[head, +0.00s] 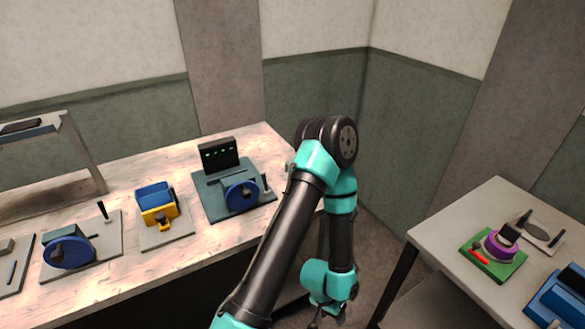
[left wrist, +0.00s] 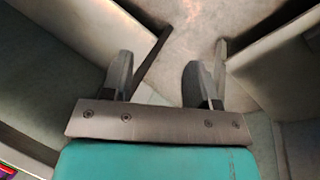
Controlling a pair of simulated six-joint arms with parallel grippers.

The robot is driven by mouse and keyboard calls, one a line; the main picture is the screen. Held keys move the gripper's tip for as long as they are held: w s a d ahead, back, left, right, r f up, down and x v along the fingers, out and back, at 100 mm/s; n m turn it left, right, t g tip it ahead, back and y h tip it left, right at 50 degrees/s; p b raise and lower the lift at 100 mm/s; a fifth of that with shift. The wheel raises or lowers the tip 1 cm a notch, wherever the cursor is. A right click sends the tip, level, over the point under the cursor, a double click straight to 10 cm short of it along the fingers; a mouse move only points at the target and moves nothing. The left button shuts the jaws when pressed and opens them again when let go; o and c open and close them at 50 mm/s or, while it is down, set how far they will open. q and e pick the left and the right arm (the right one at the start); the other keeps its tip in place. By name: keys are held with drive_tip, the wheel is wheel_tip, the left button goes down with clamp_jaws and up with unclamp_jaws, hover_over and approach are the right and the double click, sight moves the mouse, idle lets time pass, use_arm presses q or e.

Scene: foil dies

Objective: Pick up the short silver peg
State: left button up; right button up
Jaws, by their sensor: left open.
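I cannot make out a short silver peg in either view. My left gripper (head: 328,312) hangs low in the head view, at the end of the black and teal arm, in the gap between the two tables. In the left wrist view its two grey fingers (left wrist: 157,68) are spread apart with nothing between them. That view shows floor and pale, tilted surfaces beyond the fingers. My right gripper is in neither view.
The left table (head: 190,258) bears a board with a blue wheel (head: 70,253), a yellow-and-blue box unit (head: 158,204) and a teal board (head: 212,200) with a black panel. The right table (head: 447,227) holds a green board (head: 493,262) and a blue block (head: 560,300).

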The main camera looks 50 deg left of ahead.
use_arm(q)
drive_tip(key=w+a+r+n, duration=0.4)
drive_tip(key=w+r+n, duration=0.1)
drive_tip(key=w+n, duration=0.25)
drive_tip(key=w+a+r+n, duration=0.4)
drive_tip(key=w+r+n, duration=0.2)
drive_tip(key=w, duration=0.3)
wheel_tip(320, 180, up, 28)
drive_tip(key=r+n+y, duration=0.1)
drive_tip(key=n+y, duration=0.3)
drive_tip(key=n, duration=1.1)
hover_over(288, 163)
drive_tip(key=shift+f+g, duration=0.25)
drive_tip(key=shift+g, duration=0.15)
wheel_tip(288, 163, down, 12)
drive_tip(key=shift+f, duration=0.15)
